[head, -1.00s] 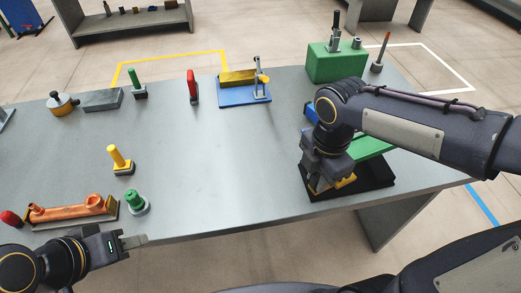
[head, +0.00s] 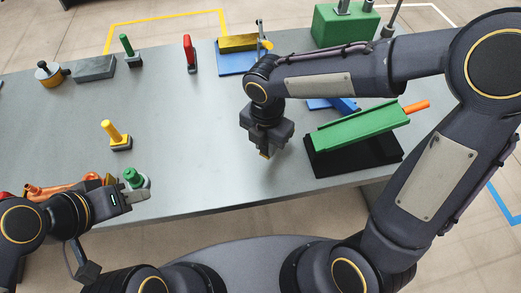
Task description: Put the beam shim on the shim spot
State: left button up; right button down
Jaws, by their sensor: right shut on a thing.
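My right gripper (head: 266,152) points down over the table's middle. It is shut on a small yellowish piece (head: 264,155), mostly hidden between the fingers, which I take to be the beam shim. I cannot tell its full shape or whether it touches the table. I cannot pick out the shim spot for certain. My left gripper (head: 136,196) is at the front left edge, just in front of a green knob on a round base (head: 134,177). I cannot tell whether its fingers are open.
A green sloped beam (head: 355,128) with an orange end stands on a black base (head: 330,163) to the right. A yellow block (head: 238,43) lies on a blue plate (head: 232,62) behind. A yellow peg (head: 114,133) stands left. The table's left middle (head: 190,130) is clear.

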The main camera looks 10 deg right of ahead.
aim_at(260, 154)
jog(key=shift+w+a+f, duration=0.3)
jog(key=shift+a+f, duration=0.1)
jog(key=shift+f, duration=0.25)
jog(key=shift+a+f, duration=0.2)
jog(key=shift+f, duration=1.5)
jog(key=shift+f, duration=0.25)
jog(key=c, duration=1.2)
grip_release()
jog(key=shift+r, duration=0.2)
